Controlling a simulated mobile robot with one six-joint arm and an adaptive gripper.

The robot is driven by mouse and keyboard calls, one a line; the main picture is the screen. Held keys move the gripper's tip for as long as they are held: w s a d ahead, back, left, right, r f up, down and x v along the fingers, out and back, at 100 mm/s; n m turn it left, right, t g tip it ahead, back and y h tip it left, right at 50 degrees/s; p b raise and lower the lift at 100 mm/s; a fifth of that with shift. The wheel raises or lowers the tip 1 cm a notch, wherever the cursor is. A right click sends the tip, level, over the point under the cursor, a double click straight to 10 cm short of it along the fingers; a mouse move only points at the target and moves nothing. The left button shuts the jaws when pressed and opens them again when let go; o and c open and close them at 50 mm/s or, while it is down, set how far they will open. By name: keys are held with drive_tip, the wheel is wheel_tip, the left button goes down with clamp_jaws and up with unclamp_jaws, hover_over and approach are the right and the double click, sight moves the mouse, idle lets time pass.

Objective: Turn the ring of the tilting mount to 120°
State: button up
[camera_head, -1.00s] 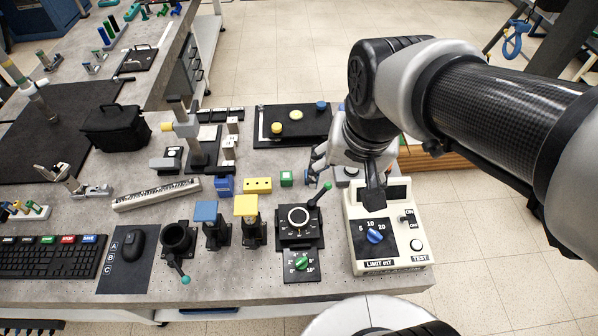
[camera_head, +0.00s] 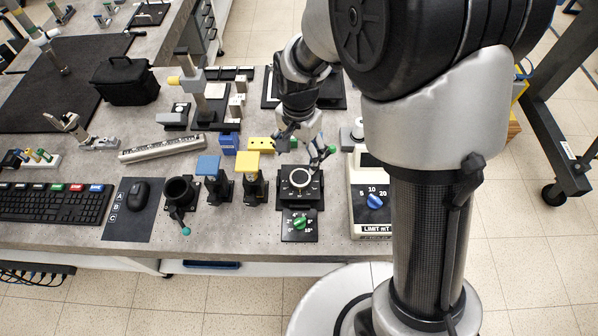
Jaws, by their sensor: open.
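The tilting mount (camera_head: 311,199) is a black block at the front edge of the grey bench. On its top is a ring (camera_head: 299,177) with a pale dial and a dark centre. A lever with a green tip (camera_head: 331,149) rises from it to the upper right. On the mount's front plate is a green knob (camera_head: 300,222) with degree marks. The ring's angle is too small to read. My gripper (camera_head: 304,149) is open and points down, just behind and above the ring. One finger is close to the lever; I cannot tell whether they touch.
Left of the mount stand a yellow-topped post (camera_head: 253,168), a blue-topped post (camera_head: 211,172) and a black holder (camera_head: 179,191) with a teal-tipped lever. A meter box (camera_head: 368,214) stands to the right, partly hidden by my arm. A yellow block (camera_head: 261,144) lies left of my gripper.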

sight(299, 179)
wheel_tip(299, 179, down, 12)
drive_tip(key=b, duration=0.3)
drive_tip(key=shift+r, duration=0.1)
drive_tip(key=c, duration=1.1)
